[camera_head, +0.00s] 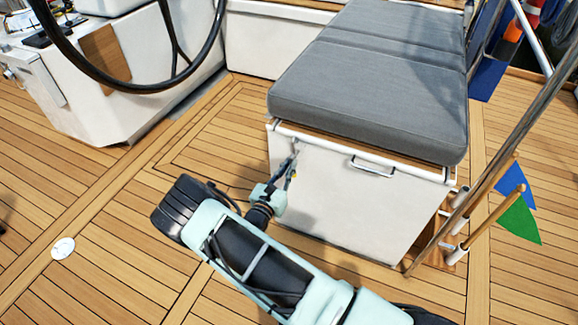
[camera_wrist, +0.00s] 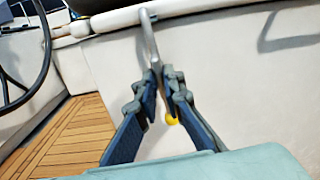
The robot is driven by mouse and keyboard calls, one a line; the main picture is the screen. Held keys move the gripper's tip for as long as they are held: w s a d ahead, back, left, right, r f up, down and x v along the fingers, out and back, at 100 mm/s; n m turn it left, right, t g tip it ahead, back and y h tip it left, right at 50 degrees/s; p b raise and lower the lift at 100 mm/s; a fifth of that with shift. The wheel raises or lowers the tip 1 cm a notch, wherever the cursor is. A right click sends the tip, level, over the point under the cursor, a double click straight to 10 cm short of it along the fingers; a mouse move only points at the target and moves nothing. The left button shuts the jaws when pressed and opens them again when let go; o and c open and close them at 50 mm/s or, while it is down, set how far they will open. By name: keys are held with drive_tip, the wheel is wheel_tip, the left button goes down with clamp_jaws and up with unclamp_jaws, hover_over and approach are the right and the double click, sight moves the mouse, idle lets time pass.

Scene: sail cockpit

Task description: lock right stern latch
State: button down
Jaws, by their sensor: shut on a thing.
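The latch (camera_wrist: 148,36) is a slim grey metal piece that runs down from the top edge of the white seat box. It sits near the box's left front corner in the head view. My gripper (camera_wrist: 160,76) is at its lower end, with the fingertips closed around it. In the head view my gripper (camera_head: 290,168) is in front of the box's upper left corner, and my wrist hides part of the box. A small yellow knob (camera_wrist: 171,119) shows behind the fingers in the wrist view. The fingers hide the latch's lower part.
The white seat box (camera_head: 340,205) carries a grey cushion (camera_head: 375,85) and has a metal handle (camera_head: 372,167) on its front. A steering wheel (camera_head: 130,85) and white console stand at left. A metal pole (camera_head: 500,160) and small flags are at right. Teak deck lies open at left.

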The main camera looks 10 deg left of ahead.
drive_tip(key=shift+m, duration=0.5)
drive_tip(key=c, duration=2)
unclamp_jaws()
drive_tip(key=shift+c, duration=0.2)
drive_tip(key=v, duration=1.2)
